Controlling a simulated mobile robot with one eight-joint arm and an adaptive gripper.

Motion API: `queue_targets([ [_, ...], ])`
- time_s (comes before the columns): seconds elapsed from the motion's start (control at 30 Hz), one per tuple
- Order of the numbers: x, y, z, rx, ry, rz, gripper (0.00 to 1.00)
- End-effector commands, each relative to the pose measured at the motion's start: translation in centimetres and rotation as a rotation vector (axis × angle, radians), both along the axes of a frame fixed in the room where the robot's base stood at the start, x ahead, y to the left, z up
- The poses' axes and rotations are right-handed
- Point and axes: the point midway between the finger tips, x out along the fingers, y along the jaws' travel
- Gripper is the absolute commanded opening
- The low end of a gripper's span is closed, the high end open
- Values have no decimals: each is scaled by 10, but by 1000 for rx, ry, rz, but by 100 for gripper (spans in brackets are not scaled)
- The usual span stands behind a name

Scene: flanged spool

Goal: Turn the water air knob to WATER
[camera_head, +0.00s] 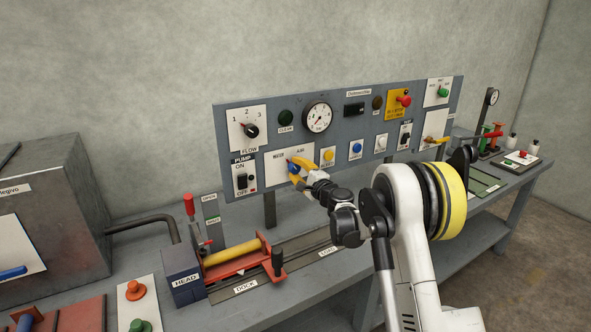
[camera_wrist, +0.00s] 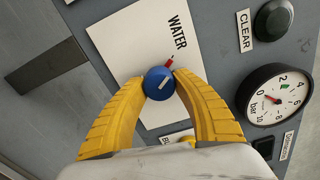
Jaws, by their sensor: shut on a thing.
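The blue water air knob (camera_wrist: 158,84) sits on a white plate (camera_wrist: 128,40) on the grey panel. Its red pointer (camera_wrist: 169,62) points up and slightly right in the wrist view, roughly toward the printed word WATER (camera_wrist: 178,31). My gripper (camera_wrist: 160,80) has its two yellow fingers closed around the knob, one on each side. In the head view, my gripper (camera_head: 295,168) covers much of the knob, and the plate (camera_head: 276,167) shows to its left. The second label is partly hidden by the fingers in the wrist view.
The panel also holds a flow knob (camera_head: 251,130), a pump switch (camera_head: 242,181), a pressure gauge (camera_head: 318,117), a yellow button (camera_head: 328,155) close to my gripper's right, and a red emergency button (camera_head: 404,100). A red-and-yellow fixture (camera_head: 240,258) stands on the bench below.

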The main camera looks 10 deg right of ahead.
Motion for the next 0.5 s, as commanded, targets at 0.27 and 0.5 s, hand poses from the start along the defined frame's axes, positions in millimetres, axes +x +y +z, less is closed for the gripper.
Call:
queue_targets([
  [0.27,0,0,1,-30,-10,-1,3],
  [0.5,0,0,1,-31,-10,-1,3],
])
